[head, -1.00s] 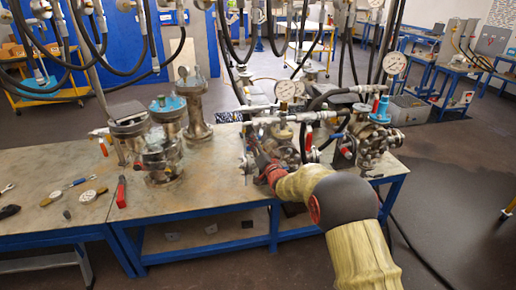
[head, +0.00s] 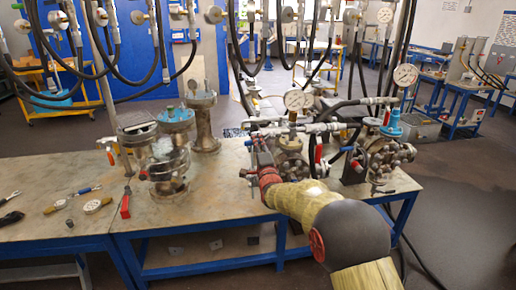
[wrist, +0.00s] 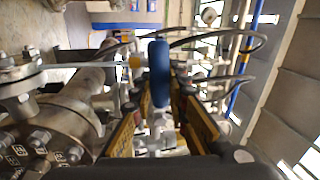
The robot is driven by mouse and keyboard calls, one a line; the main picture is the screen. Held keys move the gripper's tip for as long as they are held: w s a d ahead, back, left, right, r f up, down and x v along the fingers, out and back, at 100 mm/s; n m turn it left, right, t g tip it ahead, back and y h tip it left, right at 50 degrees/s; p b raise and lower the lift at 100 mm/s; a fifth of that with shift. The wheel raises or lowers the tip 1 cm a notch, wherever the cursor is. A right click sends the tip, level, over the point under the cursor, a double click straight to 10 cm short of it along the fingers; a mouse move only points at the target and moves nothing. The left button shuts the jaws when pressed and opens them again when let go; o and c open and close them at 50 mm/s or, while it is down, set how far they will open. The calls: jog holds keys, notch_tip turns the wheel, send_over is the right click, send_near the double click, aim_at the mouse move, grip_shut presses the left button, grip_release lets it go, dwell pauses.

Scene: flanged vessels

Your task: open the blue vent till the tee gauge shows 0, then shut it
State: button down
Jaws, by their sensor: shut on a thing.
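A blue vent handle (wrist: 158,72) stands between my fingers in the wrist view. My gripper (wrist: 158,112) is shut on it. In the head view my gripper (head: 258,150) is at the left side of the middle flanged vessel (head: 291,160), and the handle is hidden there. The tee gauge (head: 295,98), a round white dial, stands upright above that vessel on the pipe tee. Its needle is too small to read.
A second flanged vessel (head: 385,155) with a blue cap and its own gauge (head: 405,74) stands at the right. Flanged vessels (head: 166,170) stand to the left. Black hoses hang above.

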jog(key=shift+r+m, duration=0.2)
jog(key=shift+m, duration=0.3)
jog(key=shift+r, duration=0.1)
jog(key=c, duration=1.7)
grip_release()
jog(key=shift+c, duration=0.2)
jog(key=v, duration=1.2)
jog(key=shift+a, duration=0.15)
